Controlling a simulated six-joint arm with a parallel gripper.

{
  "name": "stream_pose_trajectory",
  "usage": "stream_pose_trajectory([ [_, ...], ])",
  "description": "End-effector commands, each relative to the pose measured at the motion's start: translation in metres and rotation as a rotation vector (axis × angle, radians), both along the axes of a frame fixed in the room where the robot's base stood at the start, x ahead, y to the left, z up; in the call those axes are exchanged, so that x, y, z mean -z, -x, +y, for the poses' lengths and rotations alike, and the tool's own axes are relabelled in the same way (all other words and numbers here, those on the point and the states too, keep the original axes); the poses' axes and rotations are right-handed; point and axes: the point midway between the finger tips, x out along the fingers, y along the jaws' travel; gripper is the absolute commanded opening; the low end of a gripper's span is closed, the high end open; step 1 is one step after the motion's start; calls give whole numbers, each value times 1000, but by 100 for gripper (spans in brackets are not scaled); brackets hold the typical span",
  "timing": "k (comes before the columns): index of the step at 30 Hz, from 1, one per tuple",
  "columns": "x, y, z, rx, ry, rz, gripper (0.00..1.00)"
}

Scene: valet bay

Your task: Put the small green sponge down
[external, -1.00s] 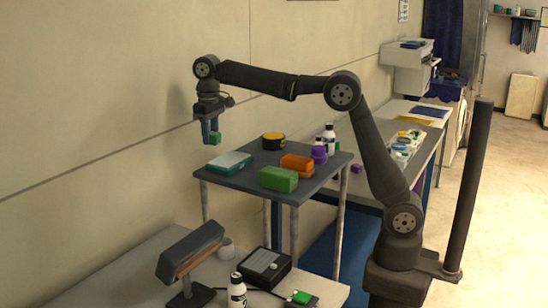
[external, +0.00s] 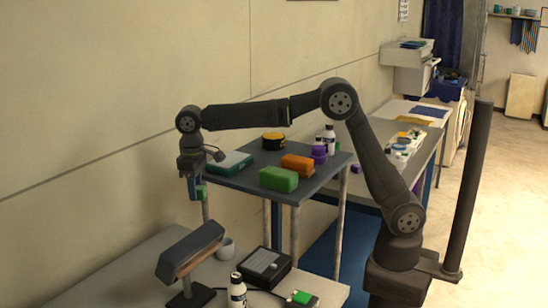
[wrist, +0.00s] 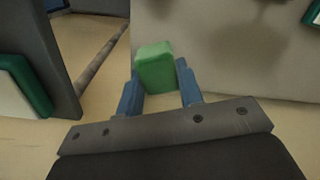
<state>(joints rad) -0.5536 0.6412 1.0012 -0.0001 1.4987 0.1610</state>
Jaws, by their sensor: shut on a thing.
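The small green sponge (wrist: 155,66) is a green block held between the blue fingers of my gripper (wrist: 162,92) in the wrist view. In the external view the sponge (external: 201,192) hangs at the tip of my gripper (external: 196,190), which points down. My gripper is shut on it. It is in the air to the left of the raised dark shelf's corner, above the pale lower table (external: 130,262). The sponge appears clear of any surface.
The dark shelf (external: 318,182) holds a teal-and-white box (external: 230,162), a large green block (external: 278,179) and an orange block (external: 298,165). On the lower table stand a tilted dark device (external: 190,252), a cup (external: 226,249), a black box (external: 264,266) and a bottle (external: 237,291).

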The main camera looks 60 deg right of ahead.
Motion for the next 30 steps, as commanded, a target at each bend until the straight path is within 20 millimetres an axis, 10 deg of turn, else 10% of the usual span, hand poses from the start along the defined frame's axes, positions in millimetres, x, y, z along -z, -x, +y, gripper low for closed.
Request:
stream_pose_trajectory([
  [10,70,1,9,-2,0,1,12],
  [22,121,15,93,-3,0,1,12],
  [30,136,17,115,1,0,0,12],
])
